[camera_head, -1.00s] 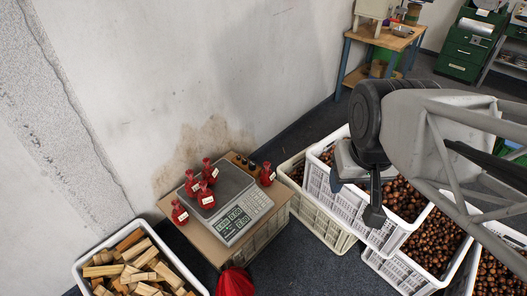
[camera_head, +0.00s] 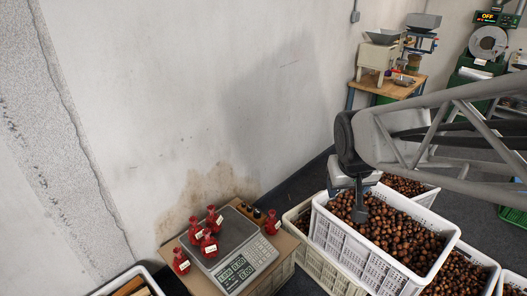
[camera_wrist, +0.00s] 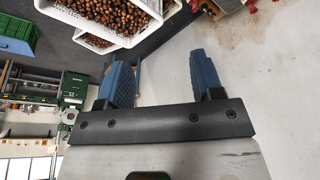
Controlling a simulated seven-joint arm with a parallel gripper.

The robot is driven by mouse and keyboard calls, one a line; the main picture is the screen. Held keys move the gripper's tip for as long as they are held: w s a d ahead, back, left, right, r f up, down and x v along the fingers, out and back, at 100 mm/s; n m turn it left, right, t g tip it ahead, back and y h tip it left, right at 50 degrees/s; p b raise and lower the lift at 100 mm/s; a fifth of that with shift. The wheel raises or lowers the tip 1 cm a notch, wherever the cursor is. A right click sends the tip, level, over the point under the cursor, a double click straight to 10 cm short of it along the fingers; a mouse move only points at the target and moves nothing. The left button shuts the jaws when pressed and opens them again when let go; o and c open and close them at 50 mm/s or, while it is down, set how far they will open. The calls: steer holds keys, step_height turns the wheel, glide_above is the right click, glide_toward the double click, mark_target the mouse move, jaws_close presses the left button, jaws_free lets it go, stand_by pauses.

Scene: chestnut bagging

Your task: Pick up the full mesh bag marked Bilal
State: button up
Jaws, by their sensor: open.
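Several small red mesh bags with white tags stand on and around a grey scale (camera_head: 232,245) in the head view. One red bag (camera_head: 214,219) is at the back of the scale plate, one (camera_head: 208,246) at its front, and one (camera_head: 195,231) at its left. Another red bag (camera_head: 181,262) stands left of the scale and one (camera_head: 271,222) to its right. The tag writing is too small to read, so I cannot tell which is marked Bilal. My gripper (camera_wrist: 165,80) is open and empty in the wrist view, well away from the bags. In the head view it hangs over the chestnut crates.
White crates of chestnuts (camera_head: 340,240) stand right of the scale, below my gripper. A crate of wood pieces (camera_head: 135,288) is at the lower left. The wall (camera_head: 150,110) rises close behind the scale. Small dark jars (camera_head: 257,214) stand at the scale's back right.

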steer(key=w+f+n+t, duration=0.1)
steer(key=w+f, duration=0.4)
steer(key=w, duration=0.6)
steer(key=w+f+n+t, duration=0.1)
steer(key=w+f, duration=0.3)
steer(key=w, duration=0.7)
steer(key=w+f+n+t, duration=0.15)
steer(key=w+f, duration=0.35)
steer(key=w, duration=0.5)
steer(key=n+t+y, duration=0.3)
steer(key=n+y, duration=0.1)
steer(key=y, duration=0.5)
glide_above(272, 223)
steer(key=s+d, duration=0.4)
step_height(272, 223, down, 51)
steer(key=shift+w+d+f, duration=0.1)
steer(key=shift+w+f, duration=0.05)
steer(key=shift+w, duration=0.05)
steer(key=shift+w, duration=0.1)
steer(key=shift+x, duration=1.25)
